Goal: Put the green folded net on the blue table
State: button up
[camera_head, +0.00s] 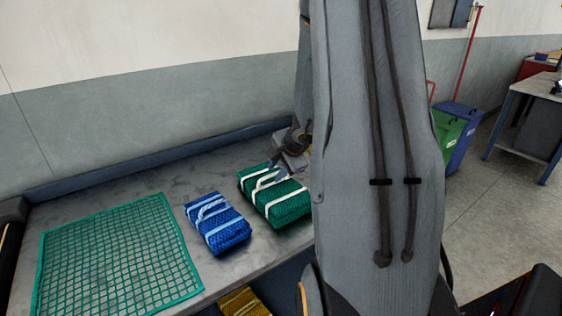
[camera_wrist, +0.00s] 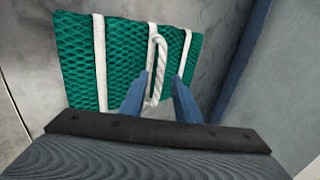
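The green folded net (camera_head: 277,205) lies on a grey-topped bench (camera_head: 120,180) with a blue back edge. It is a rectangular bundle with white straps and a white rope handle (camera_wrist: 157,62). In the wrist view the green folded net (camera_wrist: 75,60) is just beyond my gripper (camera_wrist: 160,92). The two blue fingers are spread apart, with the rope handle between them. I cannot tell whether either finger touches it. My arm hides part of the bench. At the far right stands a table (camera_head: 540,85) with blue legs and a grey top.
A blue folded net (camera_head: 217,222) lies left of the green one. A flat green net (camera_head: 118,262) is spread at the bench's left. A yellow bundle (camera_head: 243,302) is below the bench edge. Green (camera_head: 450,130) and blue (camera_head: 465,125) bins stand by the wall. Open floor lies at right.

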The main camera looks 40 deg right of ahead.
jog(key=p+v, duration=0.1)
jog(key=v, duration=1)
jog(key=s+a+n+g, duration=0.1)
jog(key=s+a+n, duration=0.3)
jog(key=a, duration=0.5)
jog(key=s+a+f+n+g, duration=0.1)
jog(key=s+a+n+g, duration=0.1)
jog(key=a+n, duration=0.6)
jog(key=s+a+f+n+g, duration=0.1)
jog(key=s+a+n, duration=0.4)
jog(key=a, duration=0.5)
jog(key=shift+s+f+n+g, duration=0.25)
jog(key=shift+n+g, duration=0.25)
jog(key=shift+n, duration=0.3)
notch_tip(320, 180, down, 3)
jog(key=shift+r+b, duration=0.25)
jog(key=shift+b, duration=0.75)
